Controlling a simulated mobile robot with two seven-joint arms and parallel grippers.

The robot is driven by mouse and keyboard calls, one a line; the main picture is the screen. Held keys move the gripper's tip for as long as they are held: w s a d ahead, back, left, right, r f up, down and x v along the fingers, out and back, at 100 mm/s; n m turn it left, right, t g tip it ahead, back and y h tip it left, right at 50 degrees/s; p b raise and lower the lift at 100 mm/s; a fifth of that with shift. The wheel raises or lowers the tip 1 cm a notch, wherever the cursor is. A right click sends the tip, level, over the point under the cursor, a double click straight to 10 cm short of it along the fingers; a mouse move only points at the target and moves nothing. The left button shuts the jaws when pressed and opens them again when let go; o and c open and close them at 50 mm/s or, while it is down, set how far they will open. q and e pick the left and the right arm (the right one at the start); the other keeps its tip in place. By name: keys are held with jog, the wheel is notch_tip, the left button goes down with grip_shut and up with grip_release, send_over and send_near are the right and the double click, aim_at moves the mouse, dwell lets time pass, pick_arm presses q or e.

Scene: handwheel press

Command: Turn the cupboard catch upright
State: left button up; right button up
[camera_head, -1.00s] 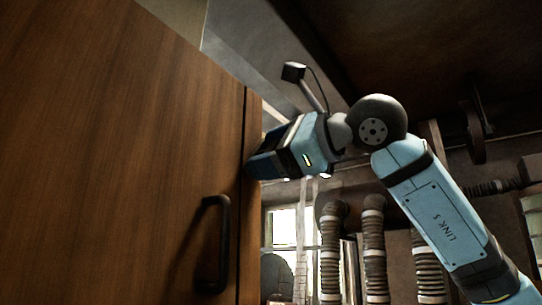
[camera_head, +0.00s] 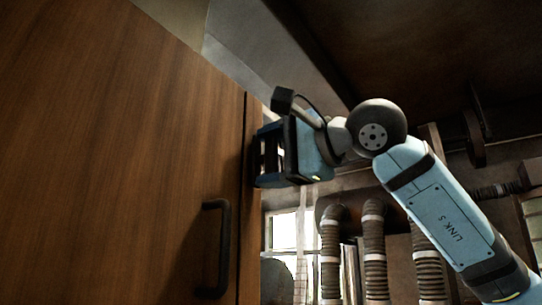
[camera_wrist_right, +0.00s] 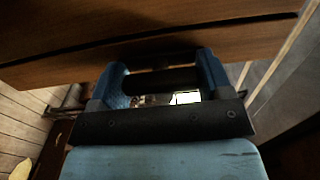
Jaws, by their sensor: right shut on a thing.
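The cupboard (camera_head: 110,150) fills the left of the head view, with its brown wooden front and a dark vertical seam near its right edge. My right gripper (camera_head: 262,158) is up against the front beside that seam, above the door handle. In the wrist view, the blue fingers of my right gripper (camera_wrist_right: 160,72) are shut on the dark catch (camera_wrist_right: 160,80), which shows as a bar between them. The catch is hidden behind the gripper in the head view, and its exact tilt is hard to tell. My left gripper is not in view.
A black door handle (camera_head: 224,245) stands out from the cupboard front below the gripper. Several ribbed pipes (camera_head: 374,250) and a bright window (camera_head: 284,232) are behind, to the right. A dark panel (camera_head: 430,60) is overhead at the upper right.

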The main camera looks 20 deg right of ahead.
dwell(0.4)
jog(key=o, duration=0.9)
jog(key=b+v, duration=0.3)
jog(key=v, duration=1.1)
jog(key=shift+w+a, duration=0.1)
